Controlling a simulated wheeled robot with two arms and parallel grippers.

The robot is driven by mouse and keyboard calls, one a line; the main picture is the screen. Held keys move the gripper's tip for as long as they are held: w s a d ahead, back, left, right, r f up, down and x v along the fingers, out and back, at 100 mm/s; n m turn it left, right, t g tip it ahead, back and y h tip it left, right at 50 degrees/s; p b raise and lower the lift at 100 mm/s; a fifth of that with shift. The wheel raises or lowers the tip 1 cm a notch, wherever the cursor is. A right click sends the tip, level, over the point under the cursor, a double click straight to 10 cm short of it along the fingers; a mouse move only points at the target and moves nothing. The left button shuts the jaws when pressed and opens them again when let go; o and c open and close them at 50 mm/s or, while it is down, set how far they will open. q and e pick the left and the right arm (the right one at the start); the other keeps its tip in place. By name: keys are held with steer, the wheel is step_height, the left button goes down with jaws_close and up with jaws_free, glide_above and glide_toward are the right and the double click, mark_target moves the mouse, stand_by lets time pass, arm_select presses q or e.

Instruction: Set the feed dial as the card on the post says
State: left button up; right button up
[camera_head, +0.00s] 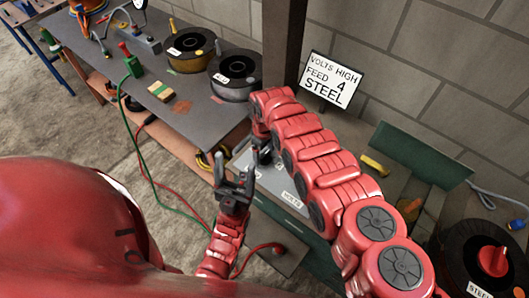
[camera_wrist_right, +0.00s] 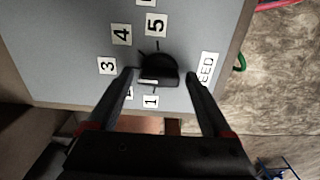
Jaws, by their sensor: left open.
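The card (camera_head: 331,83) on the dark post reads VOLTS HIGH, FEED 4, STEEL. The feed dial is a black knob (camera_wrist_right: 158,69) on a grey panel (camera_wrist_right: 70,40), with number tags 1, 3, 4 and 5 around it; a tag between 1 and 3 is mostly hidden by a finger. I cannot tell for sure which number the knob points to. My right gripper (camera_wrist_right: 161,75) is open, one fingertip on each side of the knob, with gaps showing. It also shows in the head view (camera_head: 262,150). My left gripper (camera_head: 236,180) is open and empty, in front of the bench.
A FEED label (camera_wrist_right: 207,68), partly covered, sits beside the dial. Two wire spools (camera_head: 191,47) (camera_head: 236,74) and a green plug (camera_head: 131,62) stand on the grey bench (camera_head: 95,55). Green and red cables hang in front. A spool with a red knob (camera_head: 493,260) stands at lower right.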

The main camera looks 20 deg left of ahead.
steer(key=c, duration=1.2)
steer(key=shift+m, duration=0.3)
steer(key=m, duration=0.3)
steer(key=shift+m, duration=2)
steer(key=o, duration=1.3)
steer(key=shift+o, duration=0.2)
